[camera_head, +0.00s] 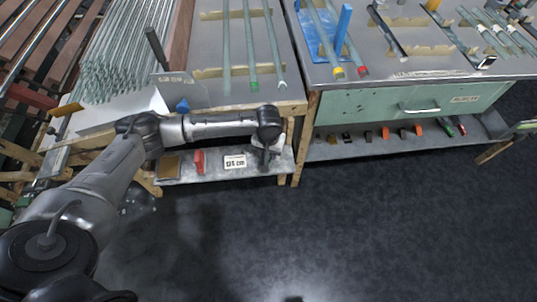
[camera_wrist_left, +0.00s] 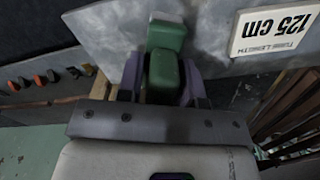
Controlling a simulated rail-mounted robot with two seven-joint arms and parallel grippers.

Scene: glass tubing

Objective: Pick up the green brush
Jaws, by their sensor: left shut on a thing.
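The green brush (camera_wrist_left: 163,72) is in the left wrist view, between the two purple fingers of my left gripper (camera_wrist_left: 164,62). The fingers are shut on its green body. A paler part of it (camera_wrist_left: 167,33) sticks out past the fingers over the grey shelf. In the head view my left gripper (camera_head: 266,153) is at the right end of the lower shelf, beside the label; the brush is hard to make out there. I cannot tell whether the brush touches the shelf. My right gripper is in neither view.
The lower shelf (camera_head: 215,176) carries a "125 cm" label (camera_head: 235,161), a red item (camera_head: 199,161) and a brown block (camera_head: 170,167). The workbench with glass tubes is above. A green drawer (camera_head: 400,103) is to the right. The dark floor in front is clear.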

